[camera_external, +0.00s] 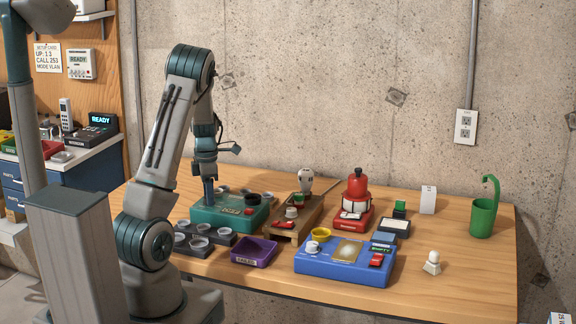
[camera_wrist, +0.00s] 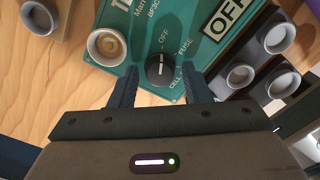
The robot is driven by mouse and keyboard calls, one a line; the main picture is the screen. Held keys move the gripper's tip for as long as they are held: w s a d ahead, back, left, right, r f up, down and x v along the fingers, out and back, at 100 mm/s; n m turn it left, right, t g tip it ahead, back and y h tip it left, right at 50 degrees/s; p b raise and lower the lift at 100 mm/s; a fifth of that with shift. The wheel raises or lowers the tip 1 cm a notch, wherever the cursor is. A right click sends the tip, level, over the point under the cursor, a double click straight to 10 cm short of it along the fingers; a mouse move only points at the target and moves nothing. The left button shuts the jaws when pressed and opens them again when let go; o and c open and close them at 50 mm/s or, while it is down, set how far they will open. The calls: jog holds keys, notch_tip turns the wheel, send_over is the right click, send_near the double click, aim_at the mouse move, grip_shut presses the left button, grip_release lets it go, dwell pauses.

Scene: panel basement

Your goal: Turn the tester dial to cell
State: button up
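The tester is a teal box (camera_external: 240,216) at the left of the bench; it also shows in the wrist view (camera_wrist: 130,38). Its black round dial (camera_wrist: 160,69) carries a white mark, with OFF, FUSE and CELL labels around it. The tester's display (camera_wrist: 229,15) reads OFF. My gripper (camera_wrist: 160,80) is open, one finger on each side of the dial with gaps visible. In the external view my gripper (camera_external: 209,197) points down over the tester's left part; finger contact with the dial cannot be told.
A grey cup holding an orange-brown piece (camera_wrist: 106,46) sits beside the dial. A dark rack of grey cups (camera_external: 200,243) and a purple tray (camera_external: 255,251) stand in front. A wooden stand (camera_external: 301,220), blue station (camera_external: 345,262) and red device (camera_external: 355,207) lie to the right.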

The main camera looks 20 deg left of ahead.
jog(key=c, duration=0.7)
jog(key=shift+o, duration=0.2)
jog(key=m+b, duration=0.2)
jog(key=m, duration=0.3)
jog(key=shift+m, duration=0.4)
jog(key=m+b, duration=0.2)
jog(key=m, duration=0.4)
jog(key=m+b, duration=0.1)
jog(key=m, duration=0.3)
jog(key=m+b, duration=0.1)
jog(key=m, duration=0.2)
jog(key=shift+m, duration=0.3)
jog(key=m+b, duration=0.1)
jog(key=m, duration=0.5)
jog(key=shift+r, duration=0.1)
jog(key=shift+m, duration=0.3)
